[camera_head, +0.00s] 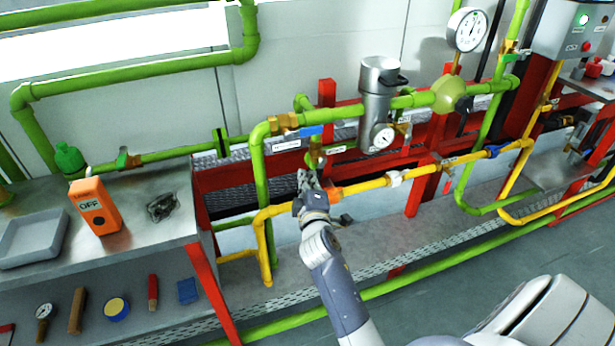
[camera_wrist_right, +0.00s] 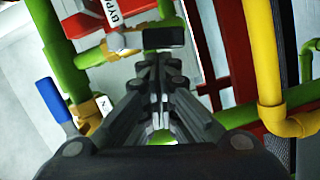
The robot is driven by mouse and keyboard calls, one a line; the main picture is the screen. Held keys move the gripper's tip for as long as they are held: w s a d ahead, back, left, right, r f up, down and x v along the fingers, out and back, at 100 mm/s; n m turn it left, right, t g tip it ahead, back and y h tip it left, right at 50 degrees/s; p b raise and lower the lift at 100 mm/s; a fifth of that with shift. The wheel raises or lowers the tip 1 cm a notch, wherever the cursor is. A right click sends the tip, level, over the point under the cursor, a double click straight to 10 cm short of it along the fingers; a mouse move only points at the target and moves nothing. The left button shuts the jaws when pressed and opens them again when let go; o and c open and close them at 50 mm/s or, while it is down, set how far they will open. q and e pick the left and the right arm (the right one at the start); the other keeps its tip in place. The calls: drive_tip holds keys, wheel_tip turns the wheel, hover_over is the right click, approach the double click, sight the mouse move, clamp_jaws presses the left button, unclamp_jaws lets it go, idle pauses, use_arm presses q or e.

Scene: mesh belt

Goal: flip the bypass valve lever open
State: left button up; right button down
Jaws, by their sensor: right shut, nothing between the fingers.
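My right gripper (camera_head: 305,178) is shut and empty, just below the green pipework in the head view. In the right wrist view its closed fingers (camera_wrist_right: 158,75) point up the picture. A red lever (camera_wrist_right: 82,26) with a white tag (camera_wrist_right: 114,14) reading "BYP…" is at the upper left there, just beyond the fingertips. I cannot tell whether the fingers touch it. In the head view the red lever is hard to pick out behind the gripper. A blue lever (camera_head: 310,131) sits on the green pipe above; a blue lever (camera_wrist_right: 53,99) also shows in the wrist view. My left gripper is not in view.
A yellow pipe (camera_head: 360,187) runs beside the gripper. A steel housing (camera_head: 376,90) with a gauge (camera_head: 383,137) stands above right. Red frame posts (camera_head: 415,190) stand behind. A workbench at left holds an orange device (camera_head: 93,207) and a grey tray (camera_head: 33,240).

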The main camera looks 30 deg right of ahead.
use_arm(q)
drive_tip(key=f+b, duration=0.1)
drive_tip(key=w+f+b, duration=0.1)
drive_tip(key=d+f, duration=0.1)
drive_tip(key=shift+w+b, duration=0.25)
drive_tip(key=shift+b, duration=0.15)
use_arm(e)
drive_tip(key=n, duration=0.1)
drive_tip(key=d+f+n, duration=0.1)
drive_tip(key=n, duration=0.1)
drive_tip(key=shift+d+f+h, duration=0.3)
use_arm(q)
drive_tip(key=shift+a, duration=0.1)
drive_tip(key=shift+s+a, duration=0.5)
use_arm(e)
drive_tip(key=v, duration=0.8)
drive_tip(key=shift+f+t, duration=0.15)
drive_tip(key=shift+t, duration=0.15)
